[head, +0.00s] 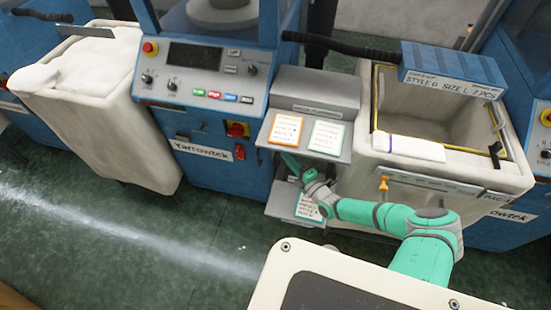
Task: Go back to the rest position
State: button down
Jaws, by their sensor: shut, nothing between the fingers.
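My gripper (291,164) is at the end of my teal and grey arm, which reaches left across the front of the small grey stand. Its narrow teal end points up and left, just below the orange-edged card (286,129). It looks shut and holds nothing that I can see. A green-edged card (326,137) lies beside the orange one on the sloped top of the grey stand (318,106). A third card (309,207) lies on a lower shelf, partly behind my wrist.
A blue knitting machine (205,115) stands left of the stand. A pale bin (465,170) with a folded white piece on its rim stands right, under a blue size sign (452,70). A full fabric bin (95,95) is at the left. The green floor (110,240) is clear.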

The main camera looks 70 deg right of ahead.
jog(key=shift+s+d, duration=0.35)
jog(key=shift+s, duration=0.25)
